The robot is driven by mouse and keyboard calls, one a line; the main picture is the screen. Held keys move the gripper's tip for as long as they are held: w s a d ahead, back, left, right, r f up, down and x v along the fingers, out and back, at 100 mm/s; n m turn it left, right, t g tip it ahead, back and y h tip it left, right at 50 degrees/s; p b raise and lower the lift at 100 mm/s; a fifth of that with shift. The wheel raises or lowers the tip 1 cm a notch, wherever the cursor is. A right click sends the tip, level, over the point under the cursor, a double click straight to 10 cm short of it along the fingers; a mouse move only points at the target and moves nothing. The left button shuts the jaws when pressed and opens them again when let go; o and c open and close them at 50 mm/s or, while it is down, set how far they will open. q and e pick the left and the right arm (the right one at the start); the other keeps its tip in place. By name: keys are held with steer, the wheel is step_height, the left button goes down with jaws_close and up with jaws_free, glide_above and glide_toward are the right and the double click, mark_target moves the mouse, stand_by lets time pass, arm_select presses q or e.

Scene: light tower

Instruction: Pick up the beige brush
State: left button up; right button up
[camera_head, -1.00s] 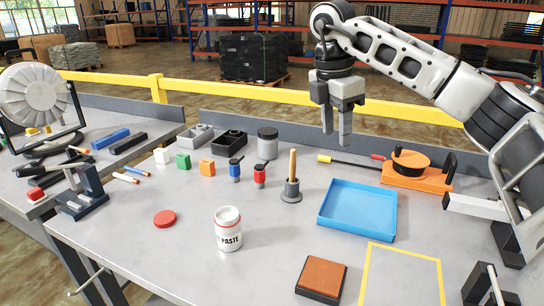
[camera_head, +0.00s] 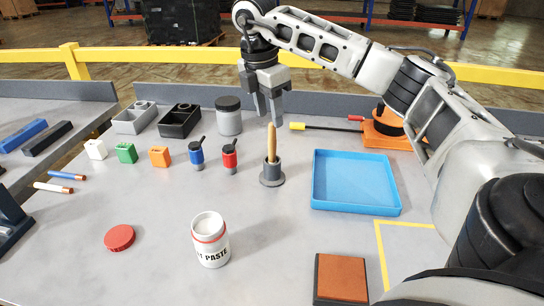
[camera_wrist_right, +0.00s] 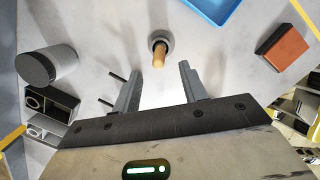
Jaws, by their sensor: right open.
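The beige brush (camera_head: 271,143) stands upright in a dark grey round holder (camera_head: 272,174) near the middle of the table. Its handle points up. My right gripper (camera_head: 270,120) is above and slightly behind the brush, fingers pointing down, open and empty. In the right wrist view the brush (camera_wrist_right: 159,55) is seen from above, just beyond the gap between the two open fingers (camera_wrist_right: 158,82). It does not touch the fingers there. The left gripper is not in view.
A blue tray (camera_head: 353,207) lies right of the holder. Red and blue small bottles (camera_head: 229,156) and a grey canister (camera_head: 229,117) stand to the left. A paste jar (camera_head: 210,240) and red lid (camera_head: 119,238) are in front. An orange tool (camera_head: 385,134) sits behind the tray.

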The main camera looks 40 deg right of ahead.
mark_target(271, 124)
steer(key=shift+d+f+p, duration=0.15)
steer(key=shift+f, duration=0.75)
steer(key=shift+d+f+p, duration=0.2)
steer(key=shift+f, duration=0.75)
steer(key=shift+d+f+p, duration=0.15)
steer(key=shift+f, duration=0.75)
steer(key=shift+c, duration=0.3)
jaws_close()
